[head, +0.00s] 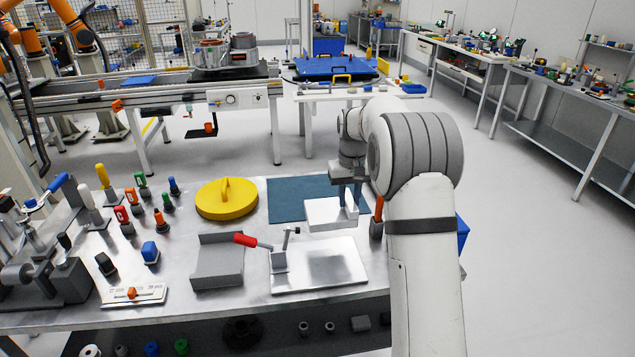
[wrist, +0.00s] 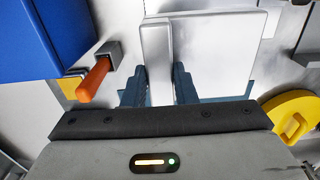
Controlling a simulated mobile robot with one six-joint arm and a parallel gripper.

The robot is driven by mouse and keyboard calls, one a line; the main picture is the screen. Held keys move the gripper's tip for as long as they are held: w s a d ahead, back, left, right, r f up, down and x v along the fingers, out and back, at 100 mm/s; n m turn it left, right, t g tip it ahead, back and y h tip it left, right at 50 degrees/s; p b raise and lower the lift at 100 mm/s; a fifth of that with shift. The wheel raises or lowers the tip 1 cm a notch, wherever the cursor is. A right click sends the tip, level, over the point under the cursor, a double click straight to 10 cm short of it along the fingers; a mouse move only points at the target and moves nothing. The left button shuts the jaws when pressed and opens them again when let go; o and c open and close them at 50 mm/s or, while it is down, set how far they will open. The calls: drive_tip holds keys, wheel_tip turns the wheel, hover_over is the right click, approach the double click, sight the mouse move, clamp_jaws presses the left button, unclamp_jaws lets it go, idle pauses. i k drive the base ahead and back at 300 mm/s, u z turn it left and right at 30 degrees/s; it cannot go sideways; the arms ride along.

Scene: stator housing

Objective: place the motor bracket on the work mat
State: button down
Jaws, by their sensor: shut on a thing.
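The motor bracket (head: 328,214) is a pale, L-shaped metal piece with a flat plate and an upright flange. My gripper (head: 349,194) is shut on its flange, one finger on each side. The wrist view shows the bracket's wide plate (wrist: 215,48) beyond my gripper (wrist: 159,82). The work mat (head: 287,198) is a flat blue-teal sheet on the bench. The bracket is at the mat's front right part and hides some of it. I cannot tell whether the bracket touches the mat.
A yellow round lid (head: 226,204) lies left of the mat. A grey angled block (head: 218,262) and a metal plate with a red-handled clamp (head: 250,241) stand in front. An orange-handled tool (wrist: 95,80) and a blue bin (wrist: 45,40) are close to my gripper.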

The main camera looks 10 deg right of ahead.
sight(315, 193)
drive_tip(key=i, duration=0.85)
drive_tip(key=u, duration=0.05)
